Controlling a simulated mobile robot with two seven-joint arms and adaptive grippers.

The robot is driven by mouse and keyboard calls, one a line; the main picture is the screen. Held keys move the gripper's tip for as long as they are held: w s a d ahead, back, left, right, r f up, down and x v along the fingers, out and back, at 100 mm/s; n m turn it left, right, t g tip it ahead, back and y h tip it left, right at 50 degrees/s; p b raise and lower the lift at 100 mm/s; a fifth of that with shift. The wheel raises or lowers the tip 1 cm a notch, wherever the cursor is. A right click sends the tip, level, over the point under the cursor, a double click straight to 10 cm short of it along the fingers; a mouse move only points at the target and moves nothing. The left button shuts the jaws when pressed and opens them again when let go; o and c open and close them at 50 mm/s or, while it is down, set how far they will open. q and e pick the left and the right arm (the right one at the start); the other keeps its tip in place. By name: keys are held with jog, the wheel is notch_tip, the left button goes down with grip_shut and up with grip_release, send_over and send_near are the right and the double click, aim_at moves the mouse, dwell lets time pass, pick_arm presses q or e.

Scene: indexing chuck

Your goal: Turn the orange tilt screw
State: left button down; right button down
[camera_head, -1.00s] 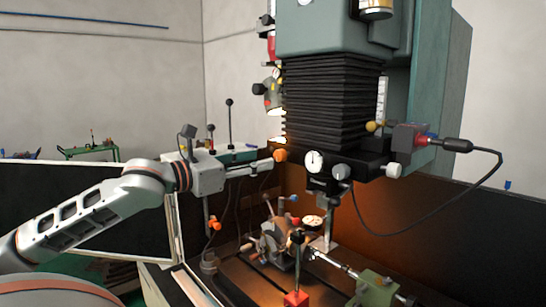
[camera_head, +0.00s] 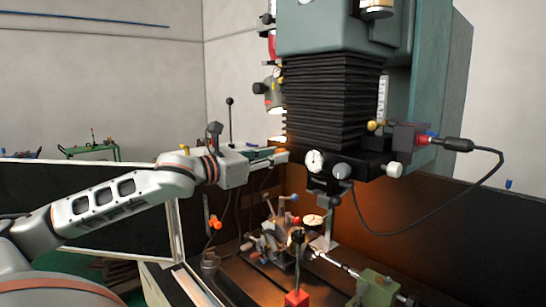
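My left gripper (camera_head: 281,157) reaches in from the left, its pale fingertips beside the machine head, left of the dial (camera_head: 315,161). The orange knob seen at that spot earlier is now hidden behind or between the fingers. I cannot tell whether the fingers are closed on it. Another orange knob (camera_head: 216,222) shows lower down, below my wrist and apart from the gripper. I cannot tell which one is the tilt screw. The chuck assembly (camera_head: 275,243) stands on the machine table, small and partly blurred. My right gripper is out of view.
The machine head with its black bellows (camera_head: 325,105) fills the upper middle. A black cable (camera_head: 420,222) loops at the right. A red block (camera_head: 297,299) and a green fixture (camera_head: 375,288) stand at the front of the table. A light panel (camera_head: 178,235) edges the left.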

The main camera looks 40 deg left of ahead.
pick_arm(q)
jog(key=shift+n, duration=0.5)
jog(key=m+y, duration=0.1)
jog(key=m, duration=2.7)
jog(key=shift+d+f, duration=0.1)
dwell(1.3)
dwell(0.5)
jog(key=c, duration=1.8)
grip_release()
